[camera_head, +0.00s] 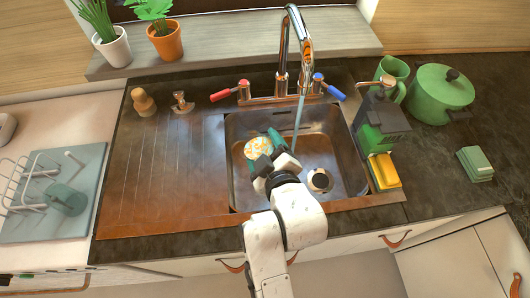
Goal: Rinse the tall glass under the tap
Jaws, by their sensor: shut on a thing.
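My gripper (262,150) is low over the sink, its teal fingers shut on a white-and-orange patterned thing. This looks to be the tall glass (257,147), but the fingers and wrist hide part of it, so I cannot tell its full shape or tilt. The chrome tap (303,38) arches over the sink, and a thin stream of water (298,122) falls from its spout. The stream comes down just right of the glass, by my gripper; I cannot tell whether it touches the glass.
The steel sink (345,150) has a round drain piece (320,180). Red (228,92) and blue (330,88) tap levers stand behind it.

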